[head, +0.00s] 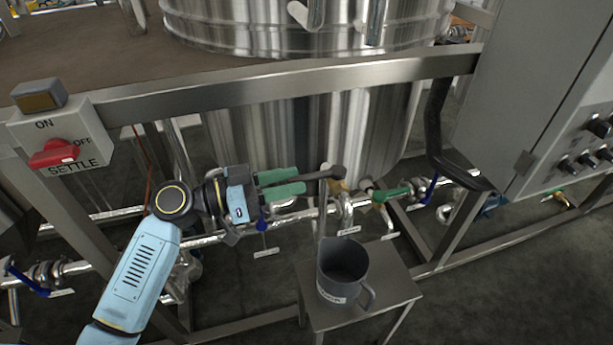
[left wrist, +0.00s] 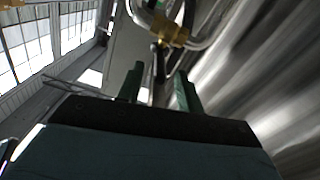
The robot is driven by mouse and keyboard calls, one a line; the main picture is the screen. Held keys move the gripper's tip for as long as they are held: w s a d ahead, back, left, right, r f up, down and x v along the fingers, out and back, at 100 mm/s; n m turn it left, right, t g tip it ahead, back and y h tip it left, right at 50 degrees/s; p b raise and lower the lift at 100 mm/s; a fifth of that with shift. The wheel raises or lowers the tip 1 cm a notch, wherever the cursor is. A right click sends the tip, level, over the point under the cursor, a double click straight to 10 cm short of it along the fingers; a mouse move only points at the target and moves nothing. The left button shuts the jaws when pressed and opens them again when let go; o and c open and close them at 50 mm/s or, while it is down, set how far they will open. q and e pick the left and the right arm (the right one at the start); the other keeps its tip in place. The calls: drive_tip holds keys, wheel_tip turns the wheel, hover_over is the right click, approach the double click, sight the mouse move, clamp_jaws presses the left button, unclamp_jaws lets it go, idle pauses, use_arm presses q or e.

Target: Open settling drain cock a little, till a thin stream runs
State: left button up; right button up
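My left gripper (head: 302,180) points right in the head view, its two green fingers apart with nothing between them. Just beyond its tips is a dark-handled lever (head: 328,172) on a brass cock (head: 339,184), in front of the steel tank. In the left wrist view the brass cock (left wrist: 170,30) and its dark lever (left wrist: 160,62) lie ahead of the open fingers (left wrist: 160,88), apart from them. I cannot read the tags to tell which cock is the settling drain. No stream shows. A grey jug (head: 343,270) stands upright below. My right gripper is out of view.
The jug's metal stand (head: 390,285) is low under the pipes. A green-handled valve (head: 390,193) and a blue-handled valve (head: 429,188) sit to the right. A frame rail (head: 270,85) crosses above. A SETTLE switch box (head: 62,140) is left, a control cabinet (head: 540,90) right.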

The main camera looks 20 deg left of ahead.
sight(306, 175)
use_arm(q)
drive_tip(key=shift+x, duration=2)
clamp_jaws()
